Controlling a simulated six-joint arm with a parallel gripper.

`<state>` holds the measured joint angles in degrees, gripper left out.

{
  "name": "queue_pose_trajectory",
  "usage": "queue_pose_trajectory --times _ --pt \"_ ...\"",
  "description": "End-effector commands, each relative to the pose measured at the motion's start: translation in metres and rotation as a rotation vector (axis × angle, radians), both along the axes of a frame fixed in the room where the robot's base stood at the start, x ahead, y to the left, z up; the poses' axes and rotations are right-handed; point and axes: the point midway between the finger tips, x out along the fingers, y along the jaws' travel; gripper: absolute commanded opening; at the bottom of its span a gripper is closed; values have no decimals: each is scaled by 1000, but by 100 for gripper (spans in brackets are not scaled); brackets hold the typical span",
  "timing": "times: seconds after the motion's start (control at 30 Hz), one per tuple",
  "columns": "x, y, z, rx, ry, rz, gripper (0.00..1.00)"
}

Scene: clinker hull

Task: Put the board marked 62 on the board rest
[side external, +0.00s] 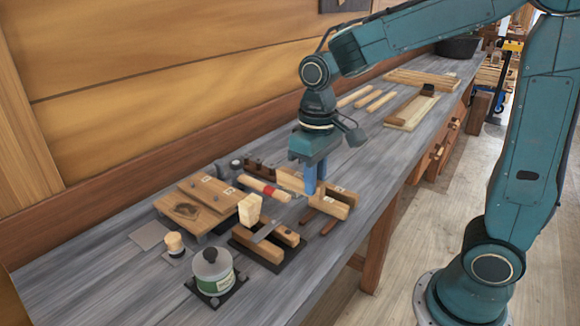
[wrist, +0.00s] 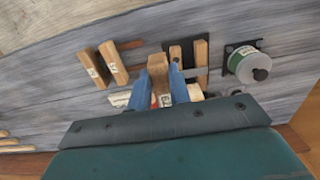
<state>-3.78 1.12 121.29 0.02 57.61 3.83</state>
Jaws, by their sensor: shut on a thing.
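My gripper (side external: 311,188) is shut on a pale wooden board (side external: 289,179), which extends left of the blue finger in the side view. In the wrist view the board (wrist: 157,70) sits between the two blue fingers. I cannot read a number on it. Two short wooden boards with small white labels (side external: 331,203) lie just below and right of the gripper; they also show in the wrist view (wrist: 113,62). Their numbers are too small to read. I cannot tell which thing is the board rest.
A red-banded roller (side external: 258,186) lies close to the gripper. Beyond my arm are wooden strips (side external: 367,99) and bare bench.

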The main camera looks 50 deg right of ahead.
Motion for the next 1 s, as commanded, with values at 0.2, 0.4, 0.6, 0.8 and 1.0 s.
queue_pose_trajectory --times 0.2,0.4,0.6,0.8,1.0 --pt "0 -39 46 0 -4 -5 0" --pt "-6 -57 69 0 -1 -2 0" --pt "-7 -61 75 0 0 0 0" --pt "-8 -61 67 1 4 0 0" --pt "-8 -61 41 1 5 0 0"
